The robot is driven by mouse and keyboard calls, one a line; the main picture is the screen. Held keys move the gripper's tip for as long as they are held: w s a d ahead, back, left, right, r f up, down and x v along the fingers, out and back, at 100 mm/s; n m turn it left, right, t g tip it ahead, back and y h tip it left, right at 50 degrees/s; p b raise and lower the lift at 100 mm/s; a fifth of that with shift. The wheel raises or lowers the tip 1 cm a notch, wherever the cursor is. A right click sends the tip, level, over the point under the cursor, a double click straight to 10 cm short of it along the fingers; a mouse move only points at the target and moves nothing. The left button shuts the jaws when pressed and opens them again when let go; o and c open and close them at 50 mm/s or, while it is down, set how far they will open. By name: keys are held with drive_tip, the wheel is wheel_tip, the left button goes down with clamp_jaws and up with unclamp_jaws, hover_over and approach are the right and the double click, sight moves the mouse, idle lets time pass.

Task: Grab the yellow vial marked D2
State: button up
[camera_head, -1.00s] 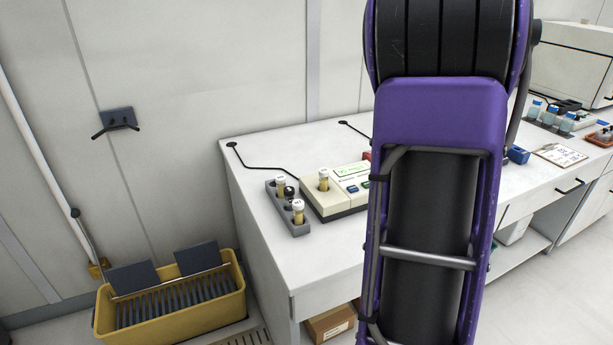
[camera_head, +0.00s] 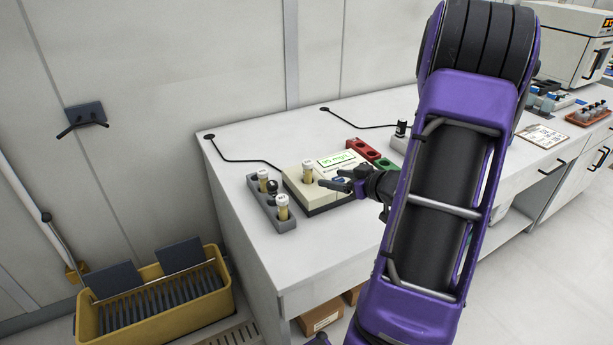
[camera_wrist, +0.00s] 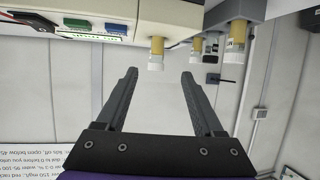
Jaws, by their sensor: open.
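Three yellow vials with white caps stand upright on the bench; I cannot read which is D2. One vial (camera_head: 308,173) stands in the cream measuring device (camera_head: 322,197). Two others, a rear vial (camera_head: 263,181) and a front vial (camera_head: 282,208), stand in the grey rack (camera_head: 257,205). My gripper (camera_head: 331,180) is open and empty, just right of the device's vial. In the wrist view, which looks upside down, that vial (camera_wrist: 156,48) shows between and beyond the open fingers (camera_wrist: 160,73). The front rack vial (camera_wrist: 235,43) is off to the right there.
A black-capped item (camera_head: 272,188) stands between the two rack vials. A yellow bin (camera_head: 158,300) stands on the floor left of the bench. The bench front (camera_head: 300,255) is clear.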

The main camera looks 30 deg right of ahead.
sight(311, 174)
drive_tip(key=b+x, duration=0.1)
drive_tip(key=x, duration=0.6)
drive_tip(key=shift+w+f, duration=0.15)
drive_tip(key=shift+w, duration=0.2)
drive_tip(key=x, duration=0.3)
drive_tip(key=b+x, duration=0.1)
drive_tip(key=x, duration=0.1)
drive_tip(key=shift+d+f, duration=0.1)
drive_tip(key=shift+d, duration=0.15)
clamp_jaws()
